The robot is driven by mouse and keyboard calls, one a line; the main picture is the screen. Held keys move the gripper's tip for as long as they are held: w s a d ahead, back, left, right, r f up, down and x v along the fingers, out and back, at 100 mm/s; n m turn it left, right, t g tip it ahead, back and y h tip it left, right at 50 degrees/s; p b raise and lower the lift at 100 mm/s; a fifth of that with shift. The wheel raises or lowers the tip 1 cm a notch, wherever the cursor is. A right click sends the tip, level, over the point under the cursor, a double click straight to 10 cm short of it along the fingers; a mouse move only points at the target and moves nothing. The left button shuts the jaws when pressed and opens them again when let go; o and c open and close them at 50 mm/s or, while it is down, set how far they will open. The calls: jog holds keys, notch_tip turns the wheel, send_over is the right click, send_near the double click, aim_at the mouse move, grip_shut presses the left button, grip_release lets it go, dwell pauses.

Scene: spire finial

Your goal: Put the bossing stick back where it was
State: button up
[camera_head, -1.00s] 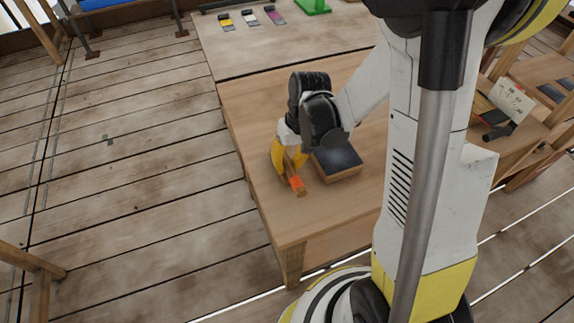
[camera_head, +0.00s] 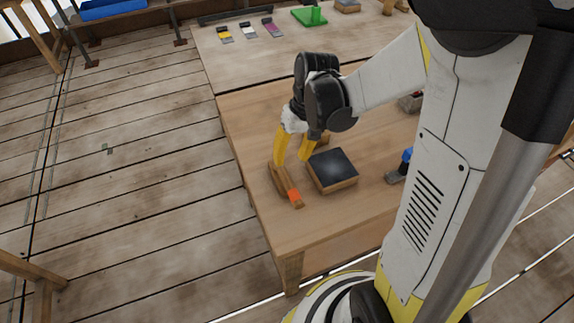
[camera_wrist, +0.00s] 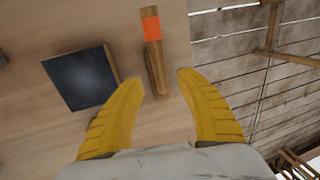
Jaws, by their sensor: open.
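The bossing stick (camera_head: 284,184) is a wooden bar with an orange band. It lies on the wooden table (camera_head: 262,226) near its left front corner. My gripper (camera_head: 291,163) has yellow fingers and is open, just above the rear end of the stick. In the wrist view, the stick (camera_wrist: 156,62) lies ahead of and between the spread fingers of my gripper (camera_wrist: 157,78), with its orange band at the far end. The fingers do not appear to touch it.
A wooden block with a dark top (camera_head: 332,168) lies just right of the stick. A blue-handled tool (camera_head: 398,170) lies farther right. Behind are several colour swatches (camera_head: 248,30) and a green item (camera_head: 309,16). The table front is clear.

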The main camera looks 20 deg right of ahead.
jog(key=s+a+r+t+h, duration=0.1)
jog(key=s+r+t, duration=0.6)
jog(key=r, duration=0.8)
jog(key=shift+s+a+h+p, duration=0.35)
jog(key=shift+s+h, duration=0.35)
jog(key=shift+s, duration=0.4)
jog(key=shift+d, duration=0.15)
